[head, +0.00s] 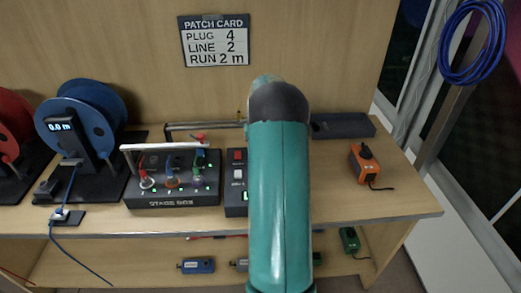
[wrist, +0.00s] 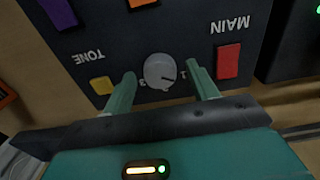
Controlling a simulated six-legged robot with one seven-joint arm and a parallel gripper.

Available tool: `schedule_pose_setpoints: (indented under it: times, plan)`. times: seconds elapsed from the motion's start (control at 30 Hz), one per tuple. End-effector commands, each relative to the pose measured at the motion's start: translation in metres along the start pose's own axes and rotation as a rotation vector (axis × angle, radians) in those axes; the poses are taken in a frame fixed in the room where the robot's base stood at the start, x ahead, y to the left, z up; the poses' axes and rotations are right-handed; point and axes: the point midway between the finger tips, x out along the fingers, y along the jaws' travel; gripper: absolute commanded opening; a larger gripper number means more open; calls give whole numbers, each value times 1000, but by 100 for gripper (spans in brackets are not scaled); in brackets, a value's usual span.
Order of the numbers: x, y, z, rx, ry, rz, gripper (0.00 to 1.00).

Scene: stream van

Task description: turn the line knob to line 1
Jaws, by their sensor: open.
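The line knob (wrist: 160,71) is a round grey-white dial on a dark panel in the wrist view. The numbers 1 and 3 show beside it, upside down, with 1 on the right and 3 on the left. A small dark mark shows toward the knob's lower right. My gripper (wrist: 161,76) is open, with one green finger on each side of the knob; I cannot tell whether they touch it. In the head view my green arm hides the knob and the gripper. The patch card (head: 215,41) on the back wall reads plug 4, line 2, run 2 m.
Near the knob are a red MAIN button (wrist: 228,61) and a yellow TONE button (wrist: 101,85). The stage box (head: 172,201) with plugged cables stands left of my arm. A blue cable reel (head: 80,115) is farther left.

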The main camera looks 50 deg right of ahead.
Motion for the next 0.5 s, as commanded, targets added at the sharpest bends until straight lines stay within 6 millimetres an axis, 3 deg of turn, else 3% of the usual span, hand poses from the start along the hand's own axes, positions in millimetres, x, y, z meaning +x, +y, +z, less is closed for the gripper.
schedule_pose_setpoints:
  times: [0.23,0.5]
  plan:
    - [-15,0,-1,0,3,0,58]
    - [-72,0,-1,0,4,1,58]
